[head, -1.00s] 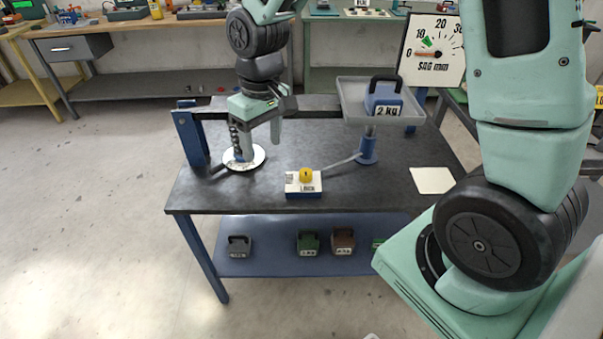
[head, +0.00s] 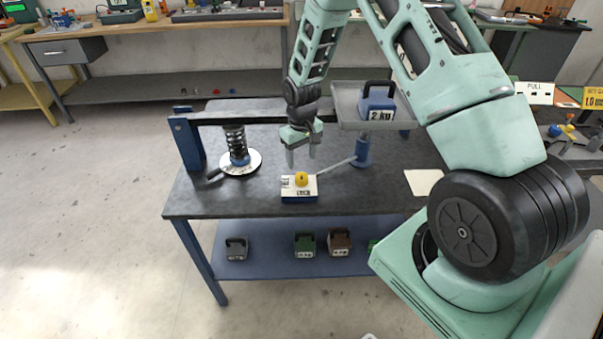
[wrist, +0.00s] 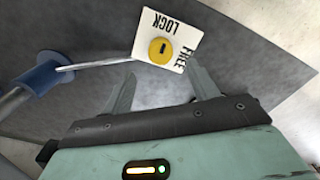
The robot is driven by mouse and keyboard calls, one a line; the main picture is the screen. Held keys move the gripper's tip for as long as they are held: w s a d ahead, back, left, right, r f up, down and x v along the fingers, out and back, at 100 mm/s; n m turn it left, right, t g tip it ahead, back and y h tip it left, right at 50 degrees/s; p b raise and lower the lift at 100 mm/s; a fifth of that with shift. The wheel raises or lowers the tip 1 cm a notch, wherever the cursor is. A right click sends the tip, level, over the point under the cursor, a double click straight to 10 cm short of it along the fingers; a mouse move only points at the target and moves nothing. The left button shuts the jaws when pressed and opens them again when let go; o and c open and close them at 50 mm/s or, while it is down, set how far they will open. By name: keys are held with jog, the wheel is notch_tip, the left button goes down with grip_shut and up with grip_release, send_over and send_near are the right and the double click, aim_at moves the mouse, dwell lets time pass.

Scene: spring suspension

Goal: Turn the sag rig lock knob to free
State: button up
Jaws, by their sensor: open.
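The yellow lock knob (head: 301,178) sits on a small white and blue block (head: 299,196) on the dark bench top of the sag rig. In the wrist view the knob (wrist: 161,50) is round with a dark mark, on a white plate (wrist: 190,32) lettered LOCK and FREE. The mark lies nearer the LOCK side than I can read exactly. My gripper (head: 301,160) is open and empty, pointing down just above and behind the knob. In the wrist view the fingers of my gripper (wrist: 160,85) are spread, with the knob beyond and between their tips, apart from them.
A coil spring (head: 236,145) stands on a round white plate to the left. A grey tray (head: 345,105) holding a blue 2 KG weight (head: 377,101) is on a blue post (head: 362,150) to the right. A thin rod runs from the post towards the block. Several weights lie on the lower shelf (head: 270,262).

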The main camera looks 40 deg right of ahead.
aim_at(301, 175)
notch_tip(301, 175, down, 8)
jog(key=shift+f+p, duration=0.2)
jog(key=shift+p, duration=0.65)
jog(key=c, duration=1)
